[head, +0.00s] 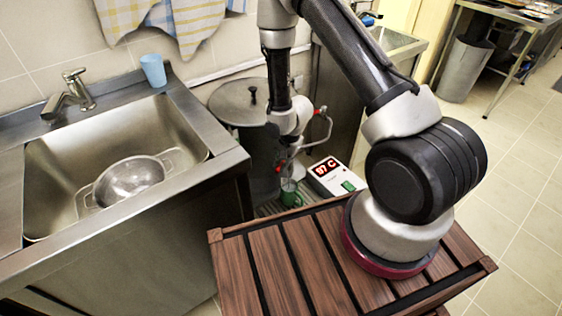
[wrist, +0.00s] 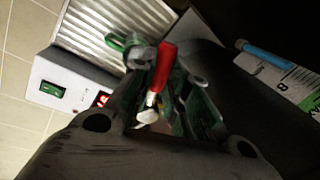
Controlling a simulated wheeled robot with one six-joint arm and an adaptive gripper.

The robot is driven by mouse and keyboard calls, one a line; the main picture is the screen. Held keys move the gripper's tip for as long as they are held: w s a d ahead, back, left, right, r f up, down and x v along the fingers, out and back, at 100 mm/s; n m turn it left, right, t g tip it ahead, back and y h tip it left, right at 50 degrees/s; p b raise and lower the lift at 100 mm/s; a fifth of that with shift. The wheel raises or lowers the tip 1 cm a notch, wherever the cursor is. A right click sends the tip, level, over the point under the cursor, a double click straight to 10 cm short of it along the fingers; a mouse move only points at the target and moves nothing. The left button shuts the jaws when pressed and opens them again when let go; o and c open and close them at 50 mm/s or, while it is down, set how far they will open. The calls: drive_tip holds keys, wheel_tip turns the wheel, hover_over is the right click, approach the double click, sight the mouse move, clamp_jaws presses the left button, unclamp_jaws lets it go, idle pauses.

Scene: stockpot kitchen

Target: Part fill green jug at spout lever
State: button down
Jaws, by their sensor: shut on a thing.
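The green jug (head: 291,193) stands low on a ribbed metal grating (head: 268,209) in front of the stockpot, below my gripper (head: 286,170). In the wrist view a green part of the jug (wrist: 117,42) shows against the grating, beyond my fingers. My gripper (wrist: 160,105) is shut on the red spout lever (wrist: 165,62), which lies between the fingers. The lever's pale metal end shows nearer the camera. The spout is mostly hidden by my gripper, and I cannot see inside the jug.
The lidded steel stockpot (head: 238,103) stands behind my gripper. A white box (head: 328,176) reading 97 C with a green switch sits right of the jug. A sink (head: 115,135) with a metal colander (head: 128,180) and a blue cup (head: 153,70) is at left.

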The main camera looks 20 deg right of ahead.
drive_tip(key=c, duration=1.4)
unclamp_jaws()
drive_tip(key=r, duration=0.4)
drive_tip(key=s+d+r, duration=0.1)
drive_tip(key=r, duration=0.6)
drive_tip(key=shift+s+d+r, duration=0.25)
drive_tip(key=shift+s+r, duration=0.1)
drive_tip(key=shift+r, duration=0.05)
